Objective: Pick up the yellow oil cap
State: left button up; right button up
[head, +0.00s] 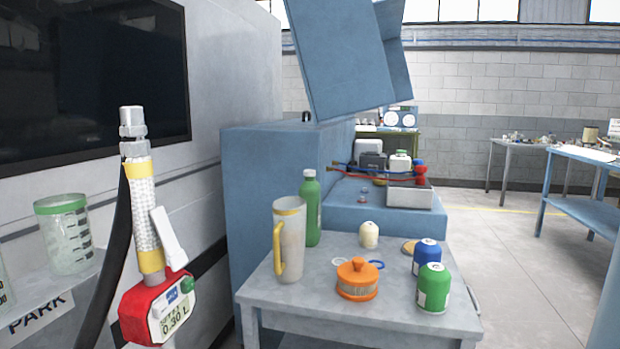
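A small flat yellow-tan disc (409,246), possibly the yellow oil cap, lies on the grey table (322,307). It is just left of the blue can (427,256), which partly hides its right side. It is too small for me to make out its details. Neither of my grippers shows in the head view.
The table also holds an orange-topped filter (357,280), a yellow-rimmed jug (291,240), a green bottle (312,210), a cream canister (369,235) and a green can (433,288). The table's front left is clear.

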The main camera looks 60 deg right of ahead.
aim_at(378, 182)
jog(key=l+z, duration=0.3)
jog(key=z, duration=0.15)
jog(key=l+z, duration=0.45)
jog(key=k+j, duration=0.05)
